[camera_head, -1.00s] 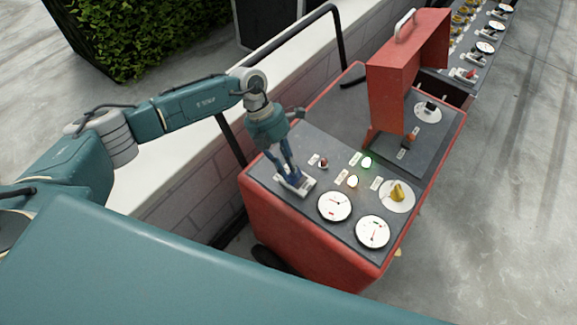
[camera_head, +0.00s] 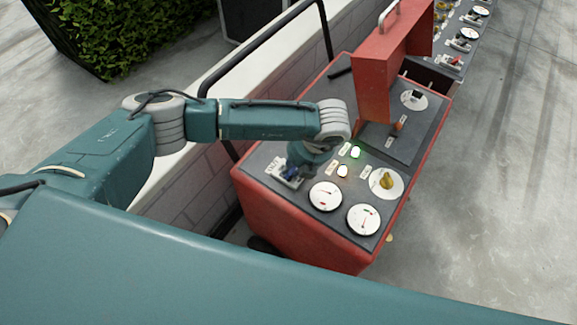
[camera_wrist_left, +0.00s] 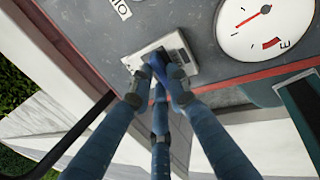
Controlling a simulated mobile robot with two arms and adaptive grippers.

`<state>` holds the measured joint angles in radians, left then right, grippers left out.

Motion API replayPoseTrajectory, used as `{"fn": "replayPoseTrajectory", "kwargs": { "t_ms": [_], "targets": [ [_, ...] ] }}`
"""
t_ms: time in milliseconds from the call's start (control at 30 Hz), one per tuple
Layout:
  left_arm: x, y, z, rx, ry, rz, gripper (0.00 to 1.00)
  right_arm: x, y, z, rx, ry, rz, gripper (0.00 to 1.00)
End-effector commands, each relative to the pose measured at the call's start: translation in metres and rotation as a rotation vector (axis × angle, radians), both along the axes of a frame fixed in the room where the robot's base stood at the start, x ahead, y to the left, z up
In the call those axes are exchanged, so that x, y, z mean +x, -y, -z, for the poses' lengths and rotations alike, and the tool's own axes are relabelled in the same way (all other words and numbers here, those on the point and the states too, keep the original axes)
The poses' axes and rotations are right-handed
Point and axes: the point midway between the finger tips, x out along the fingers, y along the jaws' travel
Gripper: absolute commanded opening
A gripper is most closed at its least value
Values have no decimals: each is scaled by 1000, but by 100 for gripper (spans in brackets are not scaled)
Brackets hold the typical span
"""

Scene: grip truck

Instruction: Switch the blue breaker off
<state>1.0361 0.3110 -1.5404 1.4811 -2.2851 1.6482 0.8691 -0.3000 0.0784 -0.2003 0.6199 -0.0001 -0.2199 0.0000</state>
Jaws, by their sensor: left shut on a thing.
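The blue breaker (camera_wrist_left: 188,54) is a pale plate with a blue lever, on the left front corner of the red cabinet's dark panel. In the head view its plate (camera_head: 282,172) shows beside my left gripper (camera_head: 293,172). In the left wrist view my left gripper (camera_wrist_left: 158,82) has its blue fingers closed in around the lever, touching it. The fingers and the lever are alike in colour, so the lever's exact position is partly hidden. My right gripper is not in view.
Two round gauges (camera_head: 326,196) lie right of the breaker, with a yellow knob (camera_head: 387,181) and lit lamps (camera_head: 355,152) beyond. A raised red cover (camera_head: 378,85) stands at the back of the cabinet (camera_head: 290,225). A dark rail (camera_head: 265,45) and a low wall run behind.

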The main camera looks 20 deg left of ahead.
Motion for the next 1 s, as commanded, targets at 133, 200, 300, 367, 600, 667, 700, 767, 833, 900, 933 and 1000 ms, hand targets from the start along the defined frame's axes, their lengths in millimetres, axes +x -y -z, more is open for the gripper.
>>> {"fn": "replayPoseTrajectory", "kwargs": {
  "t_ms": [133,200,300,367,600,667,700,767,833,900,933,1000],
  "targets": [
    [0,6,3,76,32,2,0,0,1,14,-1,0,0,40],
    [0,7,3,103,42,2,0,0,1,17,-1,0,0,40],
    [-1,8,3,131,52,0,0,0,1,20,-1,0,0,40],
    [-1,8,3,144,57,0,0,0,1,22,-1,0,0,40],
    [-2,8,2,165,62,-1,0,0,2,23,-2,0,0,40],
    [-2,8,2,166,62,0,0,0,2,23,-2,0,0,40],
    [-2,8,2,166,62,0,0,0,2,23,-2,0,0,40],
    [-2,8,2,166,62,-1,0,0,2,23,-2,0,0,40],
    [-2,8,2,165,61,-1,0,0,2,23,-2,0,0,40],
    [-2,8,2,165,61,-1,0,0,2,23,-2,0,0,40],
    [-2,8,2,165,61,-1,22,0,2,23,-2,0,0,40],
    [-2,8,2,165,61,-1,24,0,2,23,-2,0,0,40]
  ]
}}
